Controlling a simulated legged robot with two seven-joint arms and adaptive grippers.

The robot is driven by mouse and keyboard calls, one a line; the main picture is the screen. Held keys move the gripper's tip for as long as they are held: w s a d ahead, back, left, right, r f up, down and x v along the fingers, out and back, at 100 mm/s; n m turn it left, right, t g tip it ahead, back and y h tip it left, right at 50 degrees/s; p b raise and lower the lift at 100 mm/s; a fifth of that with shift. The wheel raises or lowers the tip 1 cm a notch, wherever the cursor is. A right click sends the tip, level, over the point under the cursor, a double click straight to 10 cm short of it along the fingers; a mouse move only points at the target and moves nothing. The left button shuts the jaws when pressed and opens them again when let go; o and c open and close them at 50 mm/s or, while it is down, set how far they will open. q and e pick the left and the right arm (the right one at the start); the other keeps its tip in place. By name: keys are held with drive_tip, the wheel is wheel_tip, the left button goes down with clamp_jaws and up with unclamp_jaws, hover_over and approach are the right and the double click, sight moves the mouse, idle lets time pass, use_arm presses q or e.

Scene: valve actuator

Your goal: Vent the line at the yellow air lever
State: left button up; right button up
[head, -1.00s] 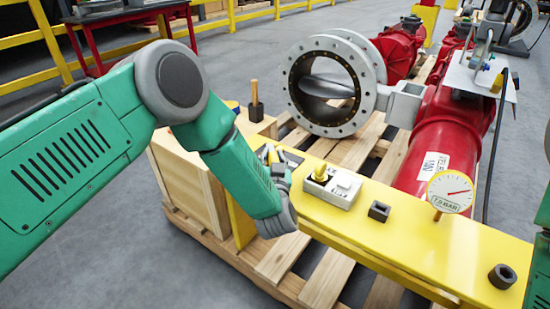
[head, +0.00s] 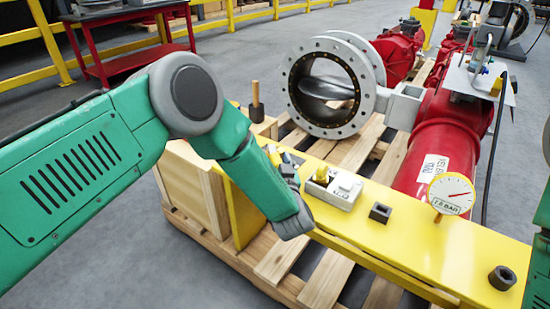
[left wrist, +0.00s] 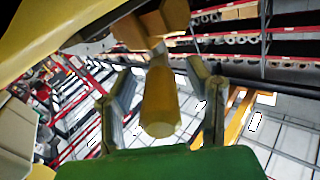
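In the left wrist view a yellow tapered handle (left wrist: 160,100), which looks like the air lever, stands between the two fingers of my left gripper (left wrist: 162,108). The fingers are open, with a gap on each side of the handle. In the head view my left gripper (head: 286,163) is at the near edge of the yellow beam (head: 415,228), mostly hidden by its own wrist. A small yellow piece (head: 272,155) shows beside it; I cannot tell whether it is the lever. My right gripper is not in view.
A pale box with a yellow knob (head: 321,173), a dark square socket (head: 380,212), a round gauge with a red needle (head: 451,194) and a dark nut (head: 502,277) are on the beam. Behind are a grey flanged valve (head: 325,84) and red actuator (head: 440,150). A wooden pallet (head: 283,258) lies below.

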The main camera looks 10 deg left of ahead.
use_arm(q)
drive_tip(key=shift+d, duration=0.1)
drive_tip(key=shift+s+d, duration=0.1)
drive_tip(key=v, duration=1.1)
drive_tip(key=shift+s, duration=0.3)
drive_tip(key=shift+d, duration=0.1)
